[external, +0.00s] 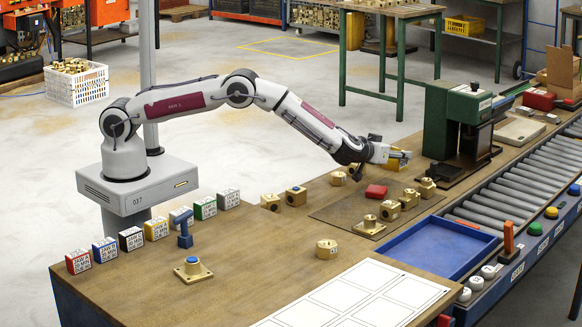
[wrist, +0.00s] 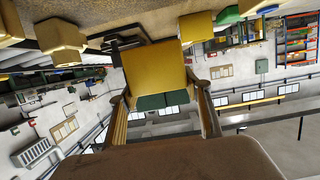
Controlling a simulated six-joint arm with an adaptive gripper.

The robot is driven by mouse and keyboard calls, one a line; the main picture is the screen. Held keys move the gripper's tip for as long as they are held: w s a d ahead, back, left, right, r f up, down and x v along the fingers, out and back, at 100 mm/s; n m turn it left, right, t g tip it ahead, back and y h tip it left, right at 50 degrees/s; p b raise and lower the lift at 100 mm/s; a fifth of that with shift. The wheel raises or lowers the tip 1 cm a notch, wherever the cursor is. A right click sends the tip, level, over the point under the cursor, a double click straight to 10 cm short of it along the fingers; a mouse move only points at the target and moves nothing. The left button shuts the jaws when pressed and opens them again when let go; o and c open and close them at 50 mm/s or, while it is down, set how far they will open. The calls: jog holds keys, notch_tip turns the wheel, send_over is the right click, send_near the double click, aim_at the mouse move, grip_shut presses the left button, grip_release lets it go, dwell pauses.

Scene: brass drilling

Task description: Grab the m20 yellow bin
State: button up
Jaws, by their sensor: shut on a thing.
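My gripper (external: 391,155) reaches over the far part of the bench, beside the green press. It is shut on a yellow box (external: 400,162). In the wrist view, the box (wrist: 158,65) sits between the two fingers, with a dark green patch at its lower edge. I cannot read any marking on it. Another yellow box with a white label (external: 156,228) stands in the row at the bench's left edge, far from my gripper.
The green press (external: 455,115) stands close on the right. A blue tray (external: 440,247) and roller conveyor (external: 510,192) lie nearer. The bench's middle has free room.

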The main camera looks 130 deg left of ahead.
jog(key=shift+r, duration=1.9)
